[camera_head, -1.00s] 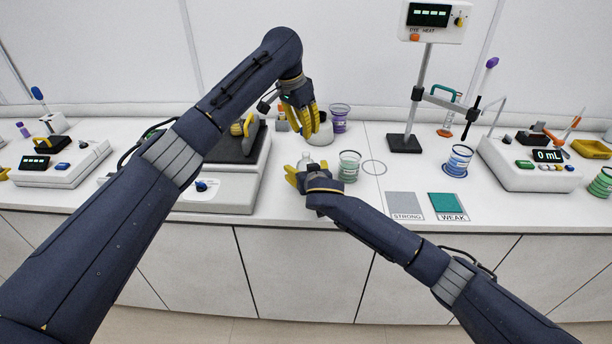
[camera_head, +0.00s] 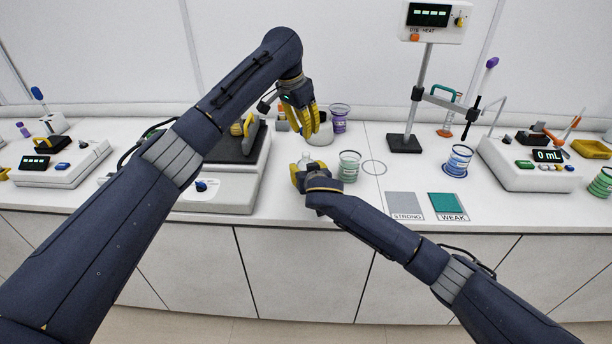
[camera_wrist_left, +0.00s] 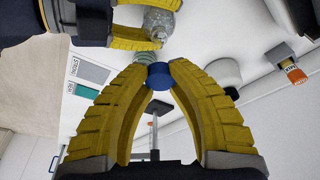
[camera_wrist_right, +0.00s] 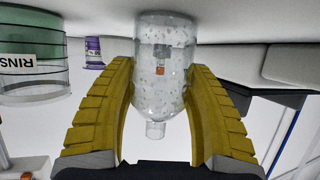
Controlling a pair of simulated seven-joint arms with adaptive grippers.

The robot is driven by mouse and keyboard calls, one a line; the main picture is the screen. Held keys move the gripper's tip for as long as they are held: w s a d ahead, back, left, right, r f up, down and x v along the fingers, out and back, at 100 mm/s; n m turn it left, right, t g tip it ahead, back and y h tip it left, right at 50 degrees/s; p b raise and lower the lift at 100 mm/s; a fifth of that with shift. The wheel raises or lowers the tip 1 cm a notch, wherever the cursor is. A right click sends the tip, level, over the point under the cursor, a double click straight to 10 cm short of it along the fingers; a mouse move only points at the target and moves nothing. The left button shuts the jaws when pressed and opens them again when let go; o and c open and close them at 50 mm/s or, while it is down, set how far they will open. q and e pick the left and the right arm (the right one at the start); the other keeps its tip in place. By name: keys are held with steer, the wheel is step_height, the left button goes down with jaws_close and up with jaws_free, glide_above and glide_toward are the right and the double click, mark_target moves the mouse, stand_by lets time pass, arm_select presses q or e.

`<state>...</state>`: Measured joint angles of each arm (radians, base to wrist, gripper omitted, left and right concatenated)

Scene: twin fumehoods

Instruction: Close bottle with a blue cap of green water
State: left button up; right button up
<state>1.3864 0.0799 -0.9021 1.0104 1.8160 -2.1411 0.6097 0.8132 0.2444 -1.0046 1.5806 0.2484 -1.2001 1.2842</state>
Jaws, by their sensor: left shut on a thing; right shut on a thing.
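A blue cap (camera_wrist_left: 160,76) is pinched between the fingertips of my left gripper (camera_wrist_left: 159,72), seen in the left wrist view. In the head view that gripper (camera_head: 302,118) hangs above the bench, behind and above my right one. A clear, speckled bottle (camera_wrist_right: 163,75) with a bare, open neck stands between the closed fingers of my right gripper (camera_wrist_right: 163,85). Its contents look colourless; I see no green in it. The bottle also shows in the left wrist view (camera_wrist_left: 158,24), beyond the cap. In the head view my right gripper (camera_head: 297,177) mostly hides it.
A green-banded beaker (camera_head: 349,165) stands just right of the bottle. A purple beaker (camera_head: 340,117) and a white rounded vessel (camera_head: 322,132) are behind. A balance (camera_head: 225,185) is at left. A stand (camera_head: 405,143) and a blue-ringed beaker (camera_head: 457,160) are at right.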

mark_target(306, 154)
steer(key=c, duration=0.3)
arm_select(q)
steer(key=shift+f, duration=2.5)
steer(key=shift+f, duration=0.15)
steer(key=shift+f, duration=0.75)
steer(key=shift+f, duration=0.5)
arm_select(e)
jaws_close()
